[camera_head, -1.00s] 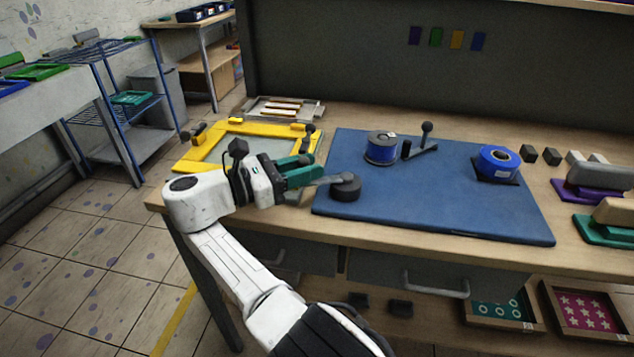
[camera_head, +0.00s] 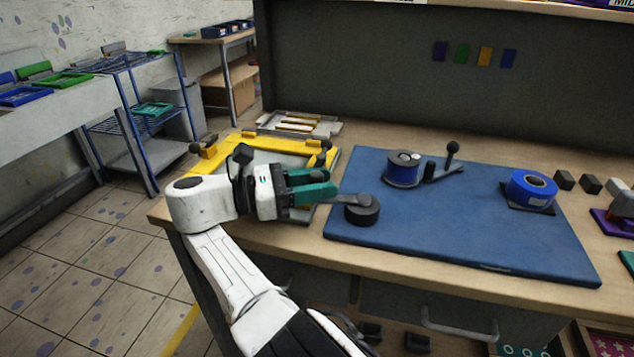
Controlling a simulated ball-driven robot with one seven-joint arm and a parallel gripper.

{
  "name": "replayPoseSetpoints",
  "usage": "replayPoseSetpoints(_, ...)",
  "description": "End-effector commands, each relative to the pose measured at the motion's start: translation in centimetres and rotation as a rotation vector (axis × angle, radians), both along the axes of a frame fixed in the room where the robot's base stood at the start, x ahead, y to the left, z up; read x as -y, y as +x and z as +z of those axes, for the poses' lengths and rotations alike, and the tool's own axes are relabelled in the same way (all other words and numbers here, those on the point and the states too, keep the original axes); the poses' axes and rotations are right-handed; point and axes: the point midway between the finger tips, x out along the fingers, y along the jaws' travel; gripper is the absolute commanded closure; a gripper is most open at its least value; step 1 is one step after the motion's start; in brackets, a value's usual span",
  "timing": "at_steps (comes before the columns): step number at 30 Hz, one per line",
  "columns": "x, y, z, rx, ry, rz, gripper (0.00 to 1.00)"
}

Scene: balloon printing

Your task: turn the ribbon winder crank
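The ribbon winder stands on the back part of the blue mat, with a blue spool (camera_head: 402,169) on it.
The blue mat (camera_head: 450,240) is clear in its middle and front. A blue tape roll (camera_head: 533,187) sits at its right. A yellow frame (camera_head: 255,144) lies behind and left of my gripper. Dark blocks (camera_head: 565,180) stand at the right.

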Motion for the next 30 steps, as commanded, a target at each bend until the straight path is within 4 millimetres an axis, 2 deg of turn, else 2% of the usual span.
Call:
replayPoseSetpoints(3, 0.0, 0.0, 0.0, 0.000, 0.000, 0.001, 0.52)
replayPoseSetpoints(11, 0.0, 0.1, 0.3, 0.001, 0.001, 0.002, 0.52)
replayPoseSetpoints(14, 0.0, 0.1, 1.2, 0.001, 0.002, 0.001, 0.52)
replayPoseSetpoints(18, 0.0, 0.1, 3.7, 0.001, 0.002, 0.000, 0.52)
replayPoseSetpoints(30, 0.5, -2.3, 6.1, 0.002, 0.001, 0.002, 0.52)
